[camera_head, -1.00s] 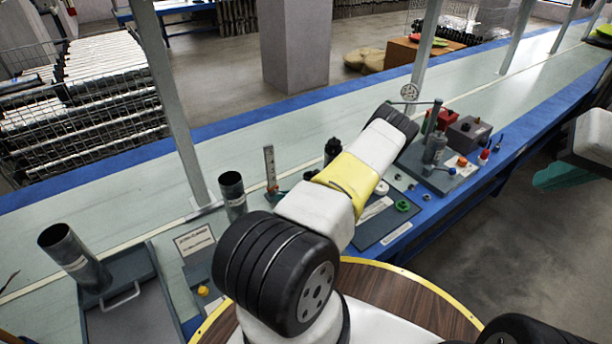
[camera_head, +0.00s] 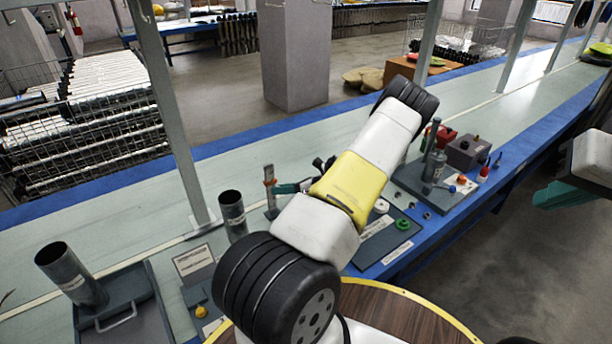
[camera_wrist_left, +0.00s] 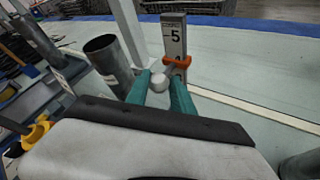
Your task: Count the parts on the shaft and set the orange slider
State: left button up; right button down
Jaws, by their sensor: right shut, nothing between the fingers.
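The upright scale (camera_wrist_left: 173,30), marked 5 near its top, carries the orange slider (camera_wrist_left: 178,62). In the head view the slider (camera_head: 270,182) sits just left of my left gripper (camera_head: 287,188). In the left wrist view my left gripper's teal fingers (camera_wrist_left: 163,86) stand apart in front of the scale, with a pale round knob (camera_wrist_left: 159,83) between them; whether they press on it is unclear. My right gripper (camera_head: 556,195) hangs at the right edge, shut and empty. I cannot make out a shaft with parts; my left arm covers the middle of the bench.
A green ring (camera_head: 403,224) and a white ring (camera_head: 381,206) lie right of my arm. A grey box (camera_head: 467,152) stands further right.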

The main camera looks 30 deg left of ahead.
pick_arm(q)
jog(key=o, duration=0.3)
jog(key=shift+d, duration=0.1)
jog(key=v, duration=0.7)
jog(key=shift+d+r, duration=0.15)
jog(key=shift+d, duration=0.2)
